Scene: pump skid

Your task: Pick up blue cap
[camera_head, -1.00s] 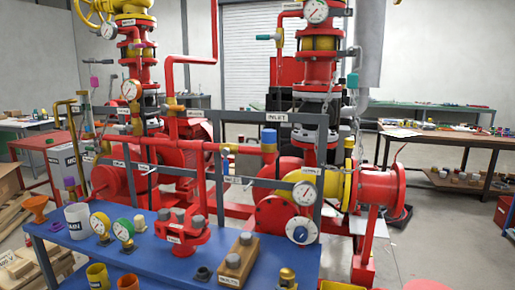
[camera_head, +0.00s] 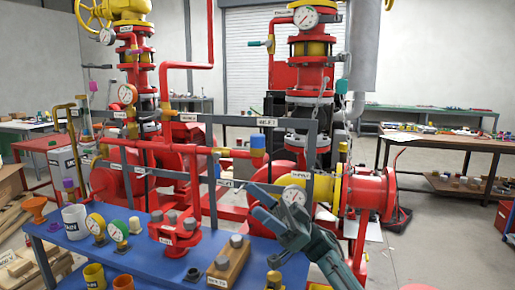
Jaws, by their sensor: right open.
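My right gripper (camera_head: 257,202) comes in from the lower right over the blue bench. It is open and empty, below the cap and apart from it, pointing up and left. My left gripper is not in view.
The grey frame (camera_head: 212,175) with labelled rails stands in front of the red pump pipework. The blue bench (camera_head: 150,262) holds gauges (camera_head: 118,231), a white cup (camera_head: 75,221), a red flanged fitting (camera_head: 175,232) and a wooden block (camera_head: 229,262) with grey knobs.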

